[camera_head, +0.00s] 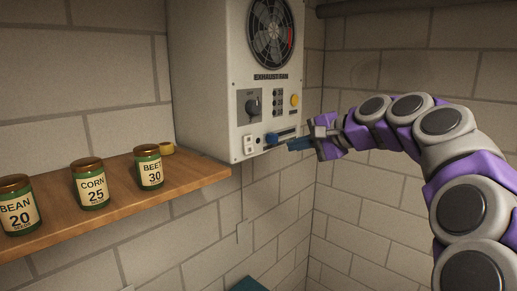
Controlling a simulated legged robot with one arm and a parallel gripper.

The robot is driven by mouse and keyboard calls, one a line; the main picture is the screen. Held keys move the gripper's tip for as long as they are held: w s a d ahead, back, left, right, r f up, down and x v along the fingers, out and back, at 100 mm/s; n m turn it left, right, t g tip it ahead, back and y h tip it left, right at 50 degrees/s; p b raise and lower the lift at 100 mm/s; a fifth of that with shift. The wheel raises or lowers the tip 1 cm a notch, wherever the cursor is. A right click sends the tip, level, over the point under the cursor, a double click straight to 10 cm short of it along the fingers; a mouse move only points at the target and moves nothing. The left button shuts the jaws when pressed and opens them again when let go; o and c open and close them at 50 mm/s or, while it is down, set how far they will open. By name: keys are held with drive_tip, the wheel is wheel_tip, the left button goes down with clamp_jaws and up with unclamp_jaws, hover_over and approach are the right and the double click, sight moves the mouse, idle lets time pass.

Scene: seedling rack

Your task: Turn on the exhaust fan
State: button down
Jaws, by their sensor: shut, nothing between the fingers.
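The exhaust fan unit (207,77) is a pale box on the wall at the top middle of the head view. It has a round dark grille (271,33) with a red mark, and the label EXHAUST FAN. Below the label are a black knob (252,107), small dark buttons (277,102), a yellow round button (294,100), a blue knob (271,138) beside a dark slot, and a white switch (248,144).
A wooden shelf (120,200) at the left holds seed jars labelled BEAN 20 (18,208), CORN 25 (90,184) and BEET 30 (149,168). A teal object (250,285) shows at the bottom edge. The brick wall around my arm looks clear.

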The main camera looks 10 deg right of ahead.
sight(251, 152)
drive_tip(key=x, duration=0.4)
drive_tip(key=p+x, duration=0.1)
drive_tip(key=x, duration=0.4)
drive_tip(key=r+p+x, duration=0.1)
drive_tip(key=x, duration=0.4)
drive_tip(key=shift+w+a, duration=0.1)
drive_tip(key=shift+w, duration=0.05)
drive_tip(key=shift+w+f+t+b, duration=0.15)
drive_tip(key=shift+t+b, duration=0.25)
drive_tip(key=shift+b, duration=0.2)
